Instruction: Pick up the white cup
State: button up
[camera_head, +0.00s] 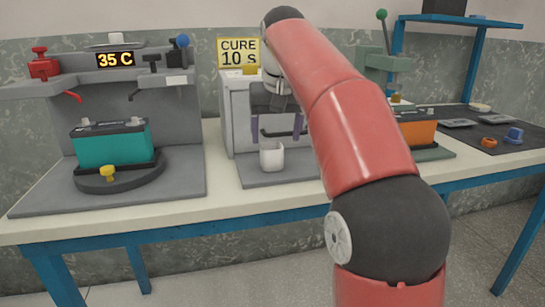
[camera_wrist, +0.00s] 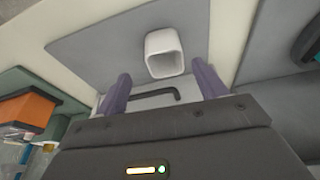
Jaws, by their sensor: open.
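The white cup (camera_head: 272,156) stands on a grey plate (camera_head: 284,175) in front of the white curing machine at the middle of the bench. In the wrist view the white cup (camera_wrist: 164,53) is beyond the fingertips, between their lines, with its opening in view. My gripper (camera_wrist: 160,84) is open and empty, with a purple finger on each side, apart from the cup.
A teal battery (camera_head: 111,144) sits on a round stand at the left. An orange battery (camera_head: 416,132) is right of my arm. A dark mat (camera_head: 470,146) with small parts lies at the right. A dark handle (camera_wrist: 150,94) shows between my fingers.

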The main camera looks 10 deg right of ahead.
aim_at(272, 152)
jog(key=x, duration=0.2)
jog(key=b+x, duration=0.1)
jog(key=x, duration=0.3)
jog(key=shift+w+a+f+b, duration=0.1)
jog(key=shift+a+f+b, duration=0.2)
jog(key=shift+a+b, duration=0.05)
jog(key=c, duration=1)
jog(key=shift+r, duration=0.15)
jog(key=shift+c, duration=0.3)
